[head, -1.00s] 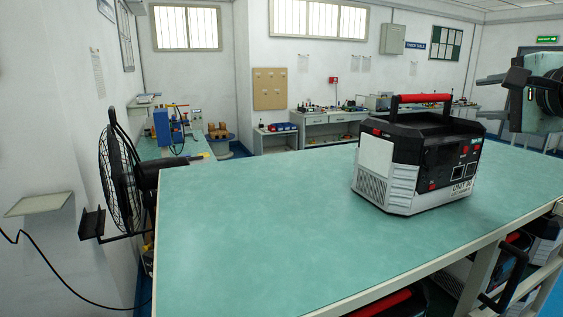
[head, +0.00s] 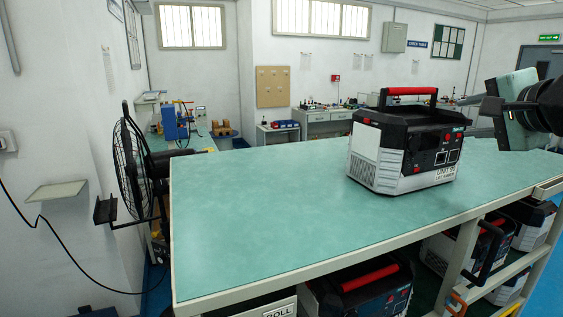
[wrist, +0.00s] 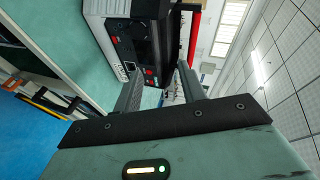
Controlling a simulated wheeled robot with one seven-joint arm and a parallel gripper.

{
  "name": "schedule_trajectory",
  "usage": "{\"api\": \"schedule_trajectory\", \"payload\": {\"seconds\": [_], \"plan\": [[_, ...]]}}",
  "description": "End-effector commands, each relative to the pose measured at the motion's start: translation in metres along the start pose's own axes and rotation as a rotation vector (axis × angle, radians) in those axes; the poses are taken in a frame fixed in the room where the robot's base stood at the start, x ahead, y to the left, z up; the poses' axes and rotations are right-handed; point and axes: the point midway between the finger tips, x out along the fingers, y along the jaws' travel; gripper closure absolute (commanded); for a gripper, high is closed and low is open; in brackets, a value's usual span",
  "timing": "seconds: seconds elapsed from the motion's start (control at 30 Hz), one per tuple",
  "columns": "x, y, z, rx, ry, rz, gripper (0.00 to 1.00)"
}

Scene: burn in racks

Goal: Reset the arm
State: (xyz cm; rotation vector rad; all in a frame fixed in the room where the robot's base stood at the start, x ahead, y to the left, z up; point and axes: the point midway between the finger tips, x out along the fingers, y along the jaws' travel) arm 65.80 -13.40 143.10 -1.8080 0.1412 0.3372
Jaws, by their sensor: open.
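My gripper (head: 472,116) is at the right of the head view, partly cut off by the frame edge, with its fingers towards the power unit. The wrist view shows its two dark fingers apart, with nothing held between them (wrist: 161,70). The power unit (head: 402,157), black and white with a red top handle, stands upright on the green-topped bench (head: 260,215). Its front panel shows beyond the fingers in the wrist view (wrist: 125,35). The unit appears apart from my gripper.
More units (head: 365,292) sit on the shelf under the bench. A black fan (head: 133,165) stands by the left wall. Workbenches (head: 325,122) line the back. The left part of the bench top is clear.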

Motion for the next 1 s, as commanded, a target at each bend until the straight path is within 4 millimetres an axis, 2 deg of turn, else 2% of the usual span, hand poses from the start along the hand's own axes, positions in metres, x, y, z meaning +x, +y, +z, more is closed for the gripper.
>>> {"api": "schedule_trajectory", "payload": {"seconds": [0.27,0.37,0.47,0.57,0.73,0.8,0.9,1.0], "plan": [[0.012,0.048,0.059,-0.254,-0.083,0.157,0.59],[0.013,0.077,0.093,-0.405,-0.156,0.242,0.59],[0.005,0.115,0.137,-0.609,-0.281,0.344,0.59],[-0.013,0.156,0.181,-0.831,-0.448,0.432,0.59],[-0.063,0.223,0.245,-1.198,-0.807,0.518,0.59],[-0.086,0.245,0.264,-1.323,-0.958,0.524,0.59],[-0.117,0.269,0.282,-1.461,-1.149,0.513,0.59],[-0.138,0.283,0.292,-1.545,-1.282,0.492,0.59]]}}
